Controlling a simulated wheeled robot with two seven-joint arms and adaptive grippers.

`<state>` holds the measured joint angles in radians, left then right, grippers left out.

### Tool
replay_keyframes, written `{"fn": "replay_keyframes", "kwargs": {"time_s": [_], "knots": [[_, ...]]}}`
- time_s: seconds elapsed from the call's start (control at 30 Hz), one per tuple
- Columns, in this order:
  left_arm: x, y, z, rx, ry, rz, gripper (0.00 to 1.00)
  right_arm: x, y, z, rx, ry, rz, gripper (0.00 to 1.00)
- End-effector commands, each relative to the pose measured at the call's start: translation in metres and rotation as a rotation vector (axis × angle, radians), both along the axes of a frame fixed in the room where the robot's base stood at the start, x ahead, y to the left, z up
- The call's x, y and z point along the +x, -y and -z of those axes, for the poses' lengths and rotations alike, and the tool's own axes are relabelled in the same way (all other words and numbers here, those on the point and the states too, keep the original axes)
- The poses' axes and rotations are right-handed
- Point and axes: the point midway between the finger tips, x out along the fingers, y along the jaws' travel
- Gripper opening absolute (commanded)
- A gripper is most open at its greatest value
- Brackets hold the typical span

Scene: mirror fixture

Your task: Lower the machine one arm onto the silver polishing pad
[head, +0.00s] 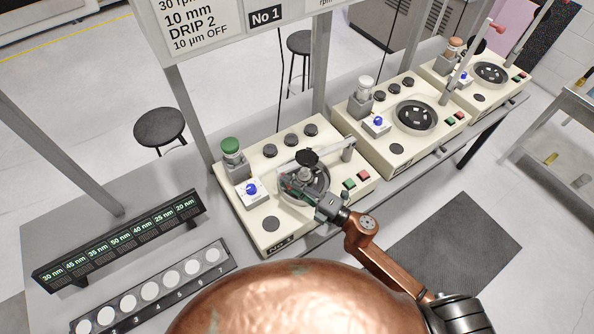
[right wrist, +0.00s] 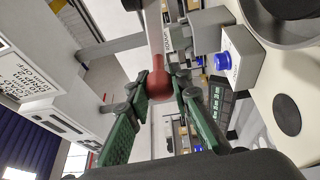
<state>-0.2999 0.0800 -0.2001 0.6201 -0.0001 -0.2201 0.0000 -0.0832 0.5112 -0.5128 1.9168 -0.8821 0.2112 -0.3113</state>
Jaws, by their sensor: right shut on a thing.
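Machine one (head: 262,215) is the nearest cream machine on the bench, with a green-capped bottle. Its pale arm (head: 327,157) runs from a post at the back right across the round dish, with a black head on it. The arm also fills the top of the right wrist view (right wrist: 155,35), ending in a red ball (right wrist: 158,86). My right gripper (head: 288,187) is shut on that ball, its green fingers on either side. The silver polishing pad (head: 318,190) is partly hidden by the arm and gripper; I cannot tell whether the head touches it. My left gripper is out of view.
Two similar machines (head: 392,150) (head: 476,95) stand further right with their arms raised. A lit number display (head: 120,240) and a rack of white discs (head: 150,291) lie at left.

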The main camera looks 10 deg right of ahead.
Motion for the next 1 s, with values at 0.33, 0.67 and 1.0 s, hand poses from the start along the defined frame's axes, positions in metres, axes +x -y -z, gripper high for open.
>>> {"fn": "replay_keyframes", "kwargs": {"time_s": [0.33,0.67,1.0], "knots": [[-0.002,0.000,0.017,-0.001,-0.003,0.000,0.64,0.000,-0.002,0.042,-0.129,0.053,0.004,0.00],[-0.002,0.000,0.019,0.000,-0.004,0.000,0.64,0.000,-0.002,0.047,-0.152,0.064,0.004,0.00],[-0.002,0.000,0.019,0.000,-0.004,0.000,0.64,0.000,-0.002,0.047,-0.151,0.065,0.004,0.27]]}}
